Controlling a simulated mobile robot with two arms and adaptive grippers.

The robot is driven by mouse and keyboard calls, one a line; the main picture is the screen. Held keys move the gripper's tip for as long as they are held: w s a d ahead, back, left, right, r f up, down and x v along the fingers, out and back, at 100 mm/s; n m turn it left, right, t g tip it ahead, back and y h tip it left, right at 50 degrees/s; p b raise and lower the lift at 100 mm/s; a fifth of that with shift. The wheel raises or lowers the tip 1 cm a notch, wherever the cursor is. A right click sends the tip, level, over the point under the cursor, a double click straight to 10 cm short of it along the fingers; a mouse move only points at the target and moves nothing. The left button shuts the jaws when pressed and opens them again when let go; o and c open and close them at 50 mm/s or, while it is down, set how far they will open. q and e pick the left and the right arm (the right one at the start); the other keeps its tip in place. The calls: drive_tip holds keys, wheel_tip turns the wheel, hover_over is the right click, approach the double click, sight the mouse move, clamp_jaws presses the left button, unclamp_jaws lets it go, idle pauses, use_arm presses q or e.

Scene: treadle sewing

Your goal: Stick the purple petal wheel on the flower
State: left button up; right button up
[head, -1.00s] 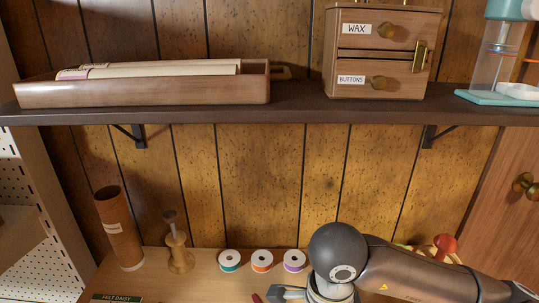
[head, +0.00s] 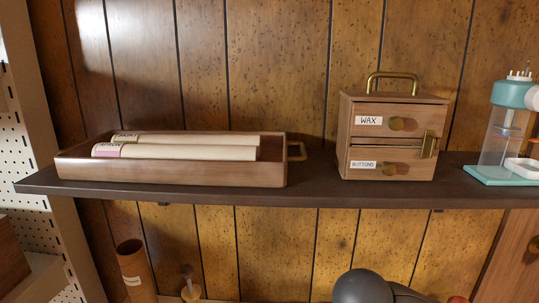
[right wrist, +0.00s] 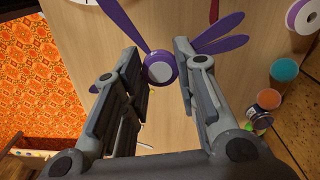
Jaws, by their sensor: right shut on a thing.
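The purple petal wheel (right wrist: 160,68) shows in the right wrist view, with a round pale-faced hub ringed in purple and long thin purple petals spreading toward the top. My right gripper (right wrist: 160,72) is shut on it, with one finger on each side of the hub, above a light wood tabletop. I cannot make out the flower in either current view. In the head view only the top of my right arm shows at the bottom edge. My left gripper is not in view.
A dark shelf (head: 330,196) holds a wooden tray (head: 180,173) with rolls, a WAX and BUTTONS drawer box (head: 392,147) and a teal device (head: 500,135). In the right wrist view, small pots (right wrist: 284,71) and a spool (right wrist: 303,16) stand on the tabletop's right side.

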drive_tip(key=d+r+n+p, duration=0.1)
drive_tip(key=d+n, duration=0.6)
drive_tip(key=n, duration=0.9)
drive_tip(key=shift+w+d+r+n+p, duration=0.3)
drive_tip(key=shift+w+r+p, duration=0.1)
drive_tip(key=shift+p, duration=0.15)
